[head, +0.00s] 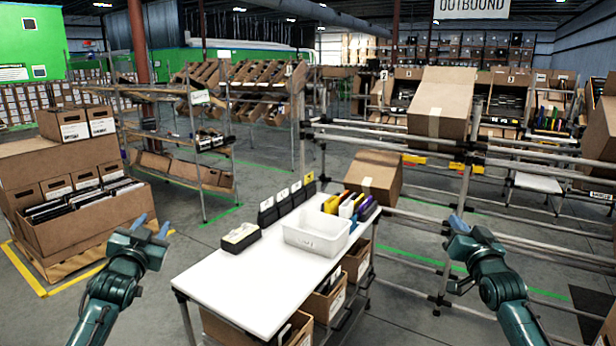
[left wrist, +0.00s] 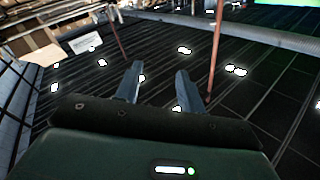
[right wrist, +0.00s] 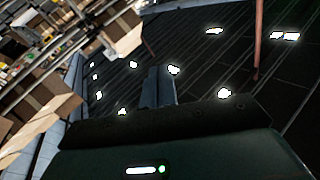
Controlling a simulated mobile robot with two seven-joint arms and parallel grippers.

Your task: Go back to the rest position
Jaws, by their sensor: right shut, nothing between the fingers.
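My left gripper (head: 152,224) is raised at the left of the head view, in front of the open carton on the left. In the left wrist view its two blue fingers (left wrist: 157,82) stand apart with nothing between them. My right gripper (head: 457,223) is raised at the right, in front of the metal rack rails. In the right wrist view its fingers (right wrist: 157,86) are together and hold nothing. Both grippers point upward and touch nothing that I can see.
A white-topped table (head: 240,290) stands between my arms, with a white bin (head: 318,236) and black holders. A tilted carton (head: 374,178) sits behind it, and a larger carton (head: 440,100) rests higher on the rack. Stacked cartons (head: 70,215) stand at the left.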

